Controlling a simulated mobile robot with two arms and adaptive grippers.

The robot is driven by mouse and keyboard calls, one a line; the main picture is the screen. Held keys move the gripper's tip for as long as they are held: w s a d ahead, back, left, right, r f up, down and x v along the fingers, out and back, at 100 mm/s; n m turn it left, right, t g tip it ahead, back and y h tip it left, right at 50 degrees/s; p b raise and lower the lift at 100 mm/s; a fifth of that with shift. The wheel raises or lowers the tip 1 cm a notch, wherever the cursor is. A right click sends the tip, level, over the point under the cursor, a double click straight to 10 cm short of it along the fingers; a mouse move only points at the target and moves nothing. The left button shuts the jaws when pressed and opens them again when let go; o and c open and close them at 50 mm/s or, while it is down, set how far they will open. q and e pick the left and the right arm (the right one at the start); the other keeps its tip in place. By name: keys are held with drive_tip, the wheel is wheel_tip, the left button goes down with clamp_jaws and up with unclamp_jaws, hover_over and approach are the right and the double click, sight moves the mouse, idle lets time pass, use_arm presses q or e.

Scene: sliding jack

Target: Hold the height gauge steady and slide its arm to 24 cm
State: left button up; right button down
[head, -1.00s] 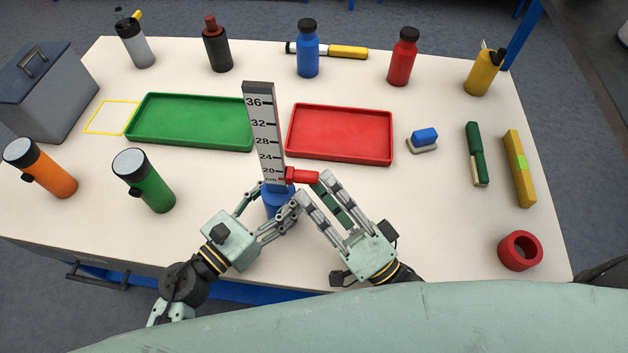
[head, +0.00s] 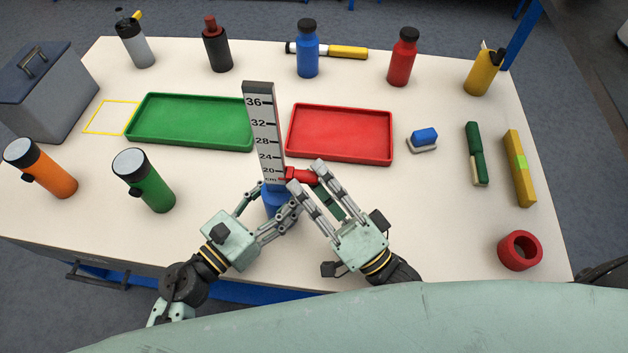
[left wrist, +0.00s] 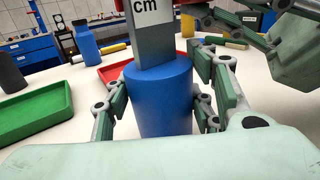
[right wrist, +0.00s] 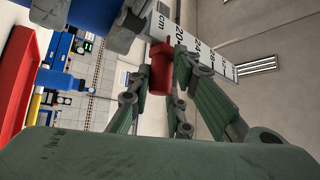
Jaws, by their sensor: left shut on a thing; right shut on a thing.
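The height gauge (head: 262,115) stands upright, a grey column with a white scale on a blue base (left wrist: 160,100). Its red arm (head: 302,175) sticks out to the right, a little below the 20 mark. My left gripper (head: 273,200) is shut on the blue base, with fingers on both sides of it in the left wrist view. My right gripper (head: 306,178) is shut on the red arm. In the right wrist view the red arm (right wrist: 161,70) sits between the fingers, beside the scale (right wrist: 196,45). The right fingers partly hide the arm in the head view.
A green tray (head: 140,139) and a red tray (head: 340,158) lie behind the gauge. A green bottle (head: 150,188) and an orange bottle (head: 50,175) stand at left. A red ring (head: 504,252) lies at front right. Several bottles line the back.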

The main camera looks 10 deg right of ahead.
drive_tip(key=shift+w+d+f, duration=0.1)
drive_tip(key=shift+d+f, duration=0.05)
drive_tip(key=shift+f, duration=0.05)
wheel_tip(320, 180, up, 6)
drive_tip(key=shift+r, duration=0.15)
idle(0.4)
drive_tip(key=c, duration=1.7)
unclamp_jaws()
drive_tip(key=shift+c, duration=0.2)
drive_tip(key=shift+s, duration=0.2)
drive_tip(key=v, duration=1.1)
drive_tip(key=shift+s+d+f, duration=0.2)
drive_tip(key=shift+s+f, duration=0.05)
